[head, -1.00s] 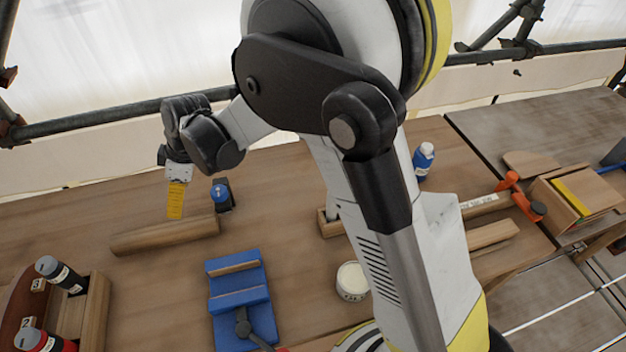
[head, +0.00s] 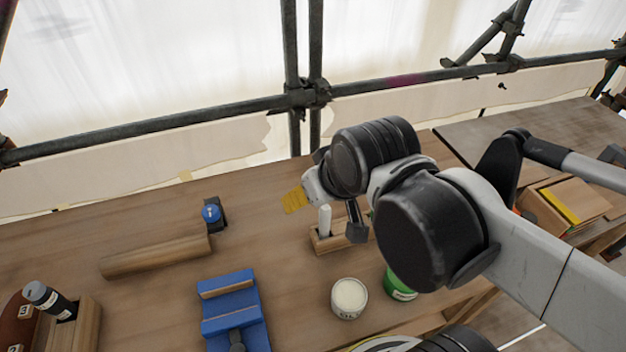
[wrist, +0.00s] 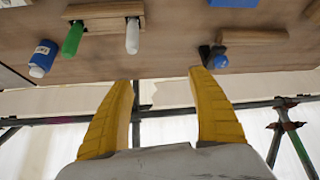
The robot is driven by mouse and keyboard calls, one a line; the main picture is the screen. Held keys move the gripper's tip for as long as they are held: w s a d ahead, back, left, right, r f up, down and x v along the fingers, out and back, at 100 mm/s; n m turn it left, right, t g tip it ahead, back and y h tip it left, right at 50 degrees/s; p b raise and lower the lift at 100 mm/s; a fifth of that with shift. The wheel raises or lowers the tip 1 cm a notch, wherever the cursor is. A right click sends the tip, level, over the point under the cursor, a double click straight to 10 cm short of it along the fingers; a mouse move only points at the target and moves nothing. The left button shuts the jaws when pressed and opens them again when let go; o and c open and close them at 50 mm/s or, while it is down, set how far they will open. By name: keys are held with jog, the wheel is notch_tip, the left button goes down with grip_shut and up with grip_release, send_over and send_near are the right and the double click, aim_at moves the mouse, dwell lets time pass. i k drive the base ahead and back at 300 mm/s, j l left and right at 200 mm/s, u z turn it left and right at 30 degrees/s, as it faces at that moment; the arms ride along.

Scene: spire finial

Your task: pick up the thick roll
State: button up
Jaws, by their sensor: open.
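I cannot tell for sure which thing is the thick roll. A long, rounded wooden piece (head: 157,257) lies on the bench at the left in the head view; it also shows at the upper right of the wrist view (wrist: 255,38). A black cylinder (head: 48,299) with a pale label stands tilted by a wooden rack at the far left. My gripper (wrist: 160,75) has its two yellow fingers wide apart with nothing between them. In the head view my gripper (head: 294,200) is above the back of the bench, well right of the wooden piece. My arm hides the bench's right part.
A small blue-topped tool (head: 212,213) stands behind the wooden piece. A blue vise (head: 232,318), a white tub (head: 349,298) and a green can (head: 399,284) stand in front. A wooden holder (head: 322,243) with a white stick is near my gripper. Scaffold poles (head: 190,114) run behind the bench.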

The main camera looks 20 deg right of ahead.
aim_at(119, 265)
jog(key=k, duration=0.5)
jog(key=i+j+u, duration=0.25)
jog(key=j+u, duration=0.25)
jog(key=i+j+u, duration=0.35)
jog(key=j+u, duration=0.15)
jog(key=i+j+u, duration=0.45)
jog(key=k+l, duration=0.05)
jog(key=l, duration=0.05)
